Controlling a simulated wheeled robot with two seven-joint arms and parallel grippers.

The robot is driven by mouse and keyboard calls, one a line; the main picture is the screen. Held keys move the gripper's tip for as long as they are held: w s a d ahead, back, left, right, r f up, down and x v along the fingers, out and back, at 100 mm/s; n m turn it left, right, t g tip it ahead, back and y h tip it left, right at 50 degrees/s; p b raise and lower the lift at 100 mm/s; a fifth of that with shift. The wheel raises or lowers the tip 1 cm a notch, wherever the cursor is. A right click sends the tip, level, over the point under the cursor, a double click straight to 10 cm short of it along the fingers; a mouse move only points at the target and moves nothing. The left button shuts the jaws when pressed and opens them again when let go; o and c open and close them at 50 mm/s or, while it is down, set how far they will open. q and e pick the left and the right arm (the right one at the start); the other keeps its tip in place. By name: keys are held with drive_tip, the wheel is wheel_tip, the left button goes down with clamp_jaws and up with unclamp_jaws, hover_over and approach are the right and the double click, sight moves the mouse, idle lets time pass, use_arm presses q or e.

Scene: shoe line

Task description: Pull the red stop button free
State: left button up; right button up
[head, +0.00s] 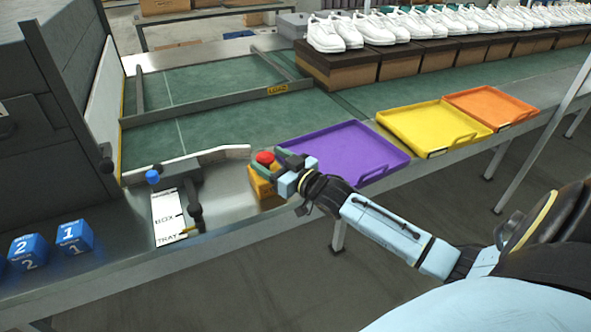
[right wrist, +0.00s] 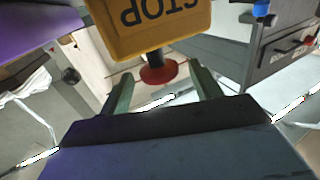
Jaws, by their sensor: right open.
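The red stop button (head: 265,158) sits on top of a yellow-orange box (head: 262,183) at the front edge of the line. In the right wrist view the red button (right wrist: 159,75) shows on a dark stem below the yellow box (right wrist: 150,25) marked STOP. My right gripper (head: 281,163) is at the button from the right. In the right wrist view its two green fingers (right wrist: 164,85) are open, one on each side of the button, with gaps between them and it. My left gripper is in neither view.
A purple tray (head: 395,163) lies just right of the button box, with yellow (head: 412,143) and orange (head: 529,110) trays beyond. A lever (head: 194,208) and a BOX/TRAY label plate (head: 166,228) stand left. Blue numbered cubes (head: 75,236) are at far left. White shoes on boxes line the back.

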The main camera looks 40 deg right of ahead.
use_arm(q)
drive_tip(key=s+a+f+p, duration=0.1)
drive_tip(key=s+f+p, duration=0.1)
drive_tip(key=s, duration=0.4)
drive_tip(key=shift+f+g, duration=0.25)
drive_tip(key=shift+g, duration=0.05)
use_arm(e)
drive_tip(key=s+d, duration=0.1)
drive_tip(key=s, duration=1)
drive_tip(key=shift+d, duration=0.35)
